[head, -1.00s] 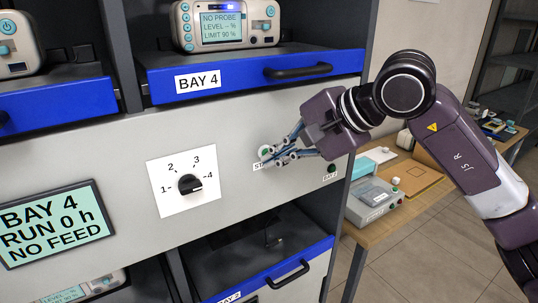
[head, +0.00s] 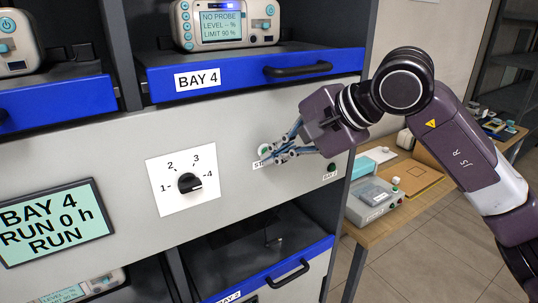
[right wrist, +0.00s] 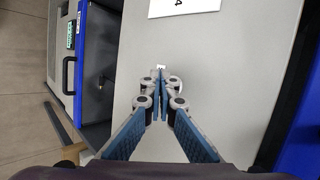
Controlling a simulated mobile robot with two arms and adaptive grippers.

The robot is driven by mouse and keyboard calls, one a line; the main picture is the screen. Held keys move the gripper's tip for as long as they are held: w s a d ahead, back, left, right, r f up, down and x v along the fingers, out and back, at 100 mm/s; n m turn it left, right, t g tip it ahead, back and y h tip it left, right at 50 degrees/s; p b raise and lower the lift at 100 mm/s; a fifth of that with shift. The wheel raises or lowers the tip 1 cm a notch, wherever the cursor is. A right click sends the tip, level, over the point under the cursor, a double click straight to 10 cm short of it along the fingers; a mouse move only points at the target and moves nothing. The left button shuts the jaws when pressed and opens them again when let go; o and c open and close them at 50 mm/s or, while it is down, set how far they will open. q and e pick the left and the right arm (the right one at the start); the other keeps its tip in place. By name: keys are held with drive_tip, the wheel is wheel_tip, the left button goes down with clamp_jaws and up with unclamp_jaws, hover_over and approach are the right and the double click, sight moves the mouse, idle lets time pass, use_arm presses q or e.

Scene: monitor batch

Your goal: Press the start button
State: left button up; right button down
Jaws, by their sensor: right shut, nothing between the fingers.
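The start button (head: 264,149) is a green button in a pale ring on the grey panel, partly hidden behind my right fingers. Its white label (head: 257,165), reading "ST", is also partly covered. My right gripper (head: 268,159) is shut and empty, its fingertips at the button's lower edge; I cannot tell whether they touch it. In the right wrist view the closed fingertips (right wrist: 160,76) point at the panel beside a small white label (right wrist: 160,67). The display (head: 56,222) reads "BAY 4 RUN 0 h RUN". My left gripper is not in view.
A black dial (head: 189,183) on a white plate marked 1 to 4 is left of the button. A second small green button (head: 332,168) is to its right. The blue BAY 4 drawer (head: 240,78) juts out above, another blue drawer (head: 290,256) below. A wooden table (head: 412,199) stands right.

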drive_tip(key=shift+s+d, duration=0.3)
drive_tip(key=shift+s, duration=0.1)
drive_tip(key=s+d+b, duration=0.1)
drive_tip(key=s, duration=0.1)
drive_tip(key=s+d+b, duration=0.2)
idle(0.4)
drive_tip(key=shift+s+a, duration=0.1)
idle(0.4)
